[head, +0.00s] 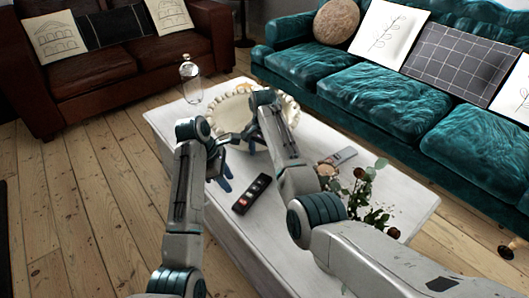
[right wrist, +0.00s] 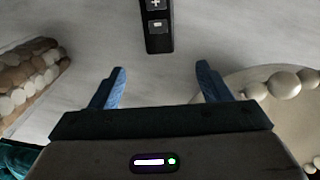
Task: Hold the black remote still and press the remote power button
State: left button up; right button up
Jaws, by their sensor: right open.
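The black remote (head: 251,194) lies on the white table, with red and pale buttons on its face. In the right wrist view, one end of a black remote (right wrist: 157,28) with plus and minus buttons shows ahead, between the lines of the fingers but beyond their tips. My left gripper (head: 224,181) points down just left of the remote; its blue fingers look apart and empty. My right gripper (head: 250,141) is over the table by the bowl, partly hidden by its own arm. In its wrist view (right wrist: 161,80) the fingers are wide apart with nothing between them.
The white table (head: 168,121) bears a cream bowl (head: 229,108) with a beaded rim, a glass bottle (head: 191,80), a grey remote (head: 342,157) and flowers (head: 365,200). A teal sofa (head: 390,100) stands behind, a brown sofa (head: 95,72) at far left.

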aim_at(264, 178)
notch_tip(264, 178, down, 11)
jog(key=shift+r, duration=0.15)
dwell(0.4)
jog(key=c, duration=1.1)
jog(key=shift+c, duration=0.2)
pick_arm(q)
grip_shut()
dwell(1.1)
